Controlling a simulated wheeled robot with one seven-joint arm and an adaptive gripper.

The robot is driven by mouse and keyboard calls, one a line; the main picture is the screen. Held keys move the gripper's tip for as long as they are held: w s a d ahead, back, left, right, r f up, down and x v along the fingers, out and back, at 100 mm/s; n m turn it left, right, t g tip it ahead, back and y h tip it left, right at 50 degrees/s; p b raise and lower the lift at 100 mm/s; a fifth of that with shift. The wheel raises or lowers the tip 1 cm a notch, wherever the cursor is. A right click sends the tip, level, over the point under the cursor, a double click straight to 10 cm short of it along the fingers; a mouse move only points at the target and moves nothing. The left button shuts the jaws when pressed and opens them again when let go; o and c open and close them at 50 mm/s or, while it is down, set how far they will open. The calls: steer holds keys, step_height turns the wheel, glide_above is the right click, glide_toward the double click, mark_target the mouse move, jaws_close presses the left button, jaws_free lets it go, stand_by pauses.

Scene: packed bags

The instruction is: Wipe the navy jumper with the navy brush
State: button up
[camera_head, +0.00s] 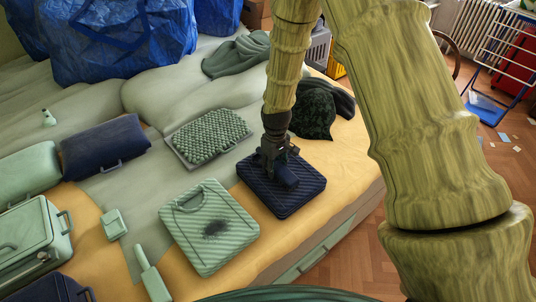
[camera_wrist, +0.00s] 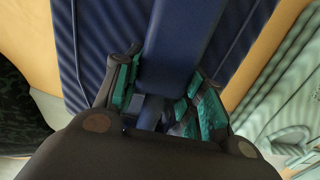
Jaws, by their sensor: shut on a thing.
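The navy jumper (camera_head: 306,193) lies folded into a ribbed, flat square near the bed's right edge. It also shows behind the brush in the wrist view (camera_wrist: 88,40). My gripper (camera_head: 275,160) is over the jumper's upper left part, pointing down. It is shut on the navy brush (camera_head: 287,178), whose blue handle (camera_wrist: 180,40) lies between the green-padded fingers (camera_wrist: 163,98) in the wrist view. The brush head is low at the jumper's surface; I cannot tell whether it touches, as its underside is hidden. No mark shows on the visible part of the jumper.
A green jumper (camera_head: 232,240) with a dark stain lies left of the navy one. A knobbly green folded piece (camera_head: 210,135) and dark clothing (camera_head: 313,115) lie behind. A green brush (camera_head: 150,275), rolls and a green case (camera_head: 35,235) occupy the left. The bed edge drops off at right.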

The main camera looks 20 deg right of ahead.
mark_target(265, 177)
steer(key=d, duration=0.1)
steer(key=w+d, duration=0.1)
steer(key=d, duration=0.1)
steer(key=shift+d+p, duration=0.1)
steer(key=shift+p, duration=0.2)
steer(key=shift+w+d+r+p, duration=0.15)
steer(key=shift+d+r+p, duration=0.1)
steer(key=shift+p, duration=0.15)
steer(key=shift+a+f, duration=0.2)
steer(key=a, duration=0.1)
steer(key=s+a, duration=0.1)
steer(key=a, duration=0.1)
steer(key=shift+s+a, duration=0.1)
steer(key=shift+a, duration=0.2)
steer(key=shift+s+a+p, duration=0.3)
steer(key=shift+s+a, duration=0.1)
steer(key=shift+a, duration=0.45)
steer(key=shift+s+a+p, duration=0.3)
steer(key=shift+s+a, duration=0.05)
steer(key=shift+a, duration=0.5)
steer(key=shift+a+r+p, duration=0.1)
steer(key=shift+r+p, duration=0.2)
steer(key=shift+p, duration=0.05)
steer(key=shift+r+p, duration=0.3)
steer(key=shift+r, duration=0.65)
steer(key=shift+s+r+p, duration=0.1)
steer(key=shift+r+p, duration=0.45)
steer(key=shift+r, duration=0.2)
steer(key=shift+r+p, duration=1.5)
steer(key=shift+r, duration=0.6)
